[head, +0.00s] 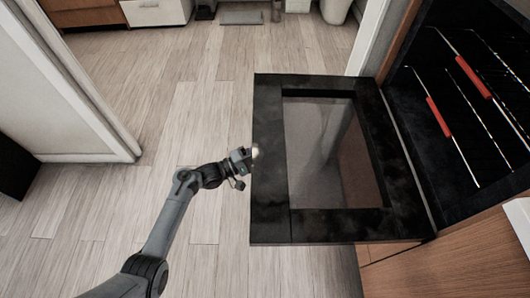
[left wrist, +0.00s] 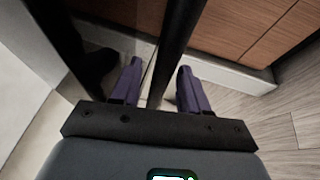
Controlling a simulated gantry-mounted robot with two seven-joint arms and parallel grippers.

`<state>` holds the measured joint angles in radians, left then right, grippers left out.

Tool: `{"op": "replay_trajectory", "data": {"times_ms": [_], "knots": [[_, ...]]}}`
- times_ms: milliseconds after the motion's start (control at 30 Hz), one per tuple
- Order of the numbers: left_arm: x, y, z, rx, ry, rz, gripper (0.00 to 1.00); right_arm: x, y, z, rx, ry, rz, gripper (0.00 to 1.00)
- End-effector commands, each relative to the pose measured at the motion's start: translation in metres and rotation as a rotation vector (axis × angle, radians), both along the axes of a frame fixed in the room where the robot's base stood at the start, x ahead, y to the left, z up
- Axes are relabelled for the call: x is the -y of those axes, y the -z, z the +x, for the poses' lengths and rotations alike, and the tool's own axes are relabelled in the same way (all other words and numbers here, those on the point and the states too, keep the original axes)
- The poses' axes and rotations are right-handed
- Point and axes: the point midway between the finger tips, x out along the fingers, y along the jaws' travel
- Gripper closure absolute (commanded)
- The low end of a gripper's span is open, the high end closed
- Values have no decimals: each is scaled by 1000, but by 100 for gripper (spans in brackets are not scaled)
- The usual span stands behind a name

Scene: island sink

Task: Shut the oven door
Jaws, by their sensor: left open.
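The black oven door (head: 270,190) is wide open in the head view. It lies about flat, with its glass pane up and its hinge side at the oven (head: 460,100) on the right. My left gripper (head: 243,163) is at the middle of the door's outer left edge, close to it; contact cannot be told. In the left wrist view its two purple fingers (left wrist: 160,85) are apart. A dark bar (left wrist: 178,35), apparently part of the door's edge or handle, runs down toward the gap between them. My right gripper is not in view.
The oven interior has wire racks with red front strips (head: 438,117). Wooden cabinet fronts (head: 450,262) lie below and right of the door. A white wall end (head: 70,90) stands at the left. The wooden floor (head: 195,110) between is clear.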

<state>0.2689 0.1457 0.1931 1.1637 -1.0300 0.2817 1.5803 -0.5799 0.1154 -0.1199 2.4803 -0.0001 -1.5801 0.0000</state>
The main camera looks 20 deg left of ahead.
Motion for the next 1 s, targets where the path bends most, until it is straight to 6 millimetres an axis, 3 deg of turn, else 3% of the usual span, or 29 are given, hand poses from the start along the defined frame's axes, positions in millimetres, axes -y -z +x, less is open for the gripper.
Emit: {"op": "replay_trajectory", "data": {"times_ms": [267, 567, 1000], "knots": [[1, -1, 1, 1, 0, 1, 56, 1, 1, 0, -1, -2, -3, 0], [1, -1, 1, 1, 0, 1, 99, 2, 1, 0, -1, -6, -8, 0], [-2, -6, 0, 0, -4, 6, 100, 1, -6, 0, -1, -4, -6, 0]]}}
